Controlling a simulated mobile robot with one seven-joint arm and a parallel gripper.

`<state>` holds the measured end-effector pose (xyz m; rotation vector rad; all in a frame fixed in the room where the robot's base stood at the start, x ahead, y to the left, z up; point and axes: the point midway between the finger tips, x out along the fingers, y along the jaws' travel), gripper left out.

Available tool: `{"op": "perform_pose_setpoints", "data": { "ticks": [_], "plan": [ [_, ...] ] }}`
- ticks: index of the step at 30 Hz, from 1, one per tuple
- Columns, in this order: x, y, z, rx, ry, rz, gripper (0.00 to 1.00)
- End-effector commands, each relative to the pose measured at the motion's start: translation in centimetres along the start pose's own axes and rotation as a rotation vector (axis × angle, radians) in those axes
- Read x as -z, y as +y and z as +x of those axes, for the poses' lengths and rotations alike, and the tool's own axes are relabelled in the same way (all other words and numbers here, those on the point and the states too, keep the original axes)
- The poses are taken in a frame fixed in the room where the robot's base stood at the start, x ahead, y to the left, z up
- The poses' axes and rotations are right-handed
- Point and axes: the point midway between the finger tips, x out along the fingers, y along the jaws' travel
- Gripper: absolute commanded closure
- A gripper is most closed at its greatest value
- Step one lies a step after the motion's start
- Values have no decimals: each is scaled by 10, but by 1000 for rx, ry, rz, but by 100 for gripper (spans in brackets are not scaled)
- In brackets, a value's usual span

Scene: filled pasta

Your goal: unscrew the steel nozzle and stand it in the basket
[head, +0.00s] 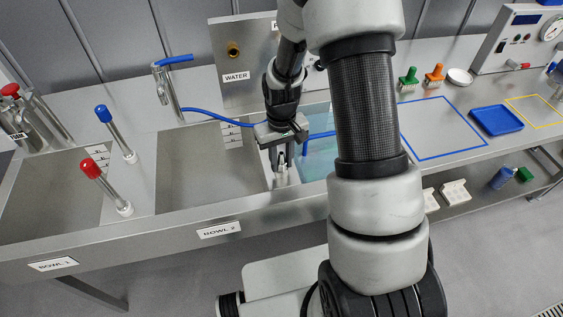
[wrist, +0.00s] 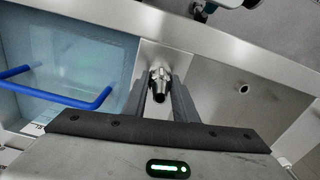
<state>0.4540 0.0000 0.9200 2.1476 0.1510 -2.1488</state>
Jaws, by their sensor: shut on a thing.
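The steel nozzle (wrist: 160,82) sits between my two fingers in the wrist view, over the steel strip beside the water-filled basin. My gripper (head: 281,163) is shut on it, pointing down. In the head view the nozzle (head: 281,179) shows only as a small bright piece below the fingers. I cannot tell whether it is still threaded onto something. A blue bar (wrist: 60,92), bent like a handle, crosses the water basin; it also shows in the head view (head: 321,134). I cannot make out the basket itself; my arm hides much of that basin.
A dry basin (head: 190,165) lies left of my gripper. A blue hose (head: 215,118) runs behind my gripper.

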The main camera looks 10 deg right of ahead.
Motion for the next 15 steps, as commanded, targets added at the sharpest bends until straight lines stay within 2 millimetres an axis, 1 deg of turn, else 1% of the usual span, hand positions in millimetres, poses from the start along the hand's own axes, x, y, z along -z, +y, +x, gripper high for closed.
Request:
{"op": "perform_pose_setpoints", "data": {
  "ticks": [6,9,12,15],
  "plan": [
    [0,1,-3,2,1,-530,98],
    [0,0,-3,2,0,-731,98],
    [0,0,-2,1,1,-840,98],
    [0,0,-1,0,2,-866,98]
  ]
}}
